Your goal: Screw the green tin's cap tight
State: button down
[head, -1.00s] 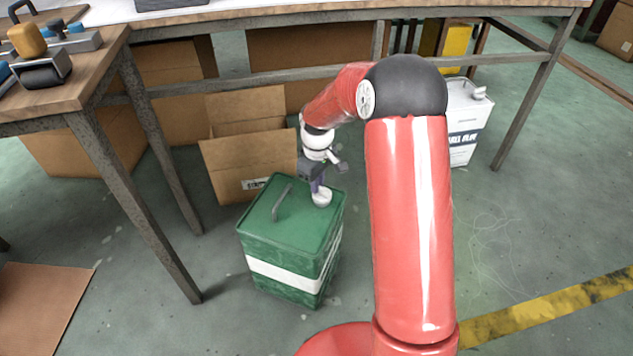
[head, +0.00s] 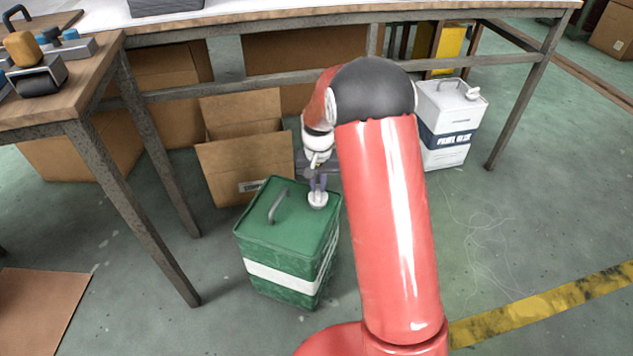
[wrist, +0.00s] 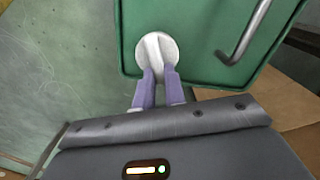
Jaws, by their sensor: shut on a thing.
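The green tin (head: 285,240) stands upright on the floor, with a white band around its sides and a grey handle on its top. Its round white cap (head: 317,201) sits at a corner of the top; it also shows in the wrist view (wrist: 150,48), with a raised grip bar across it. My gripper (head: 318,184) points down at the cap. In the wrist view its two purple fingers (wrist: 158,82) are closed on the cap's raised bar. How tightly the cap is seated cannot be seen.
An open cardboard box (head: 240,165) stands just behind the green tin. A wooden workbench (head: 75,103) with metal legs is at the left, and a longer table spans the back. A white tin (head: 446,120) stands at the back right.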

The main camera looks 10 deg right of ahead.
jog(key=shift+s+d+m+p, duration=0.1)
jog(key=shift+d+m+p, duration=0.05)
jog(key=shift+m, duration=0.9)
jog(key=shift+d+m+p, duration=0.1)
jog(key=shift+m+p, duration=0.05)
jog(key=shift+m, duration=0.9)
jog(key=c, duration=1.5)
grip_release()
jog(key=shift+o, duration=0.2)
jog(key=shift+r+p, duration=0.4)
jog(key=shift+r, duration=3.5)
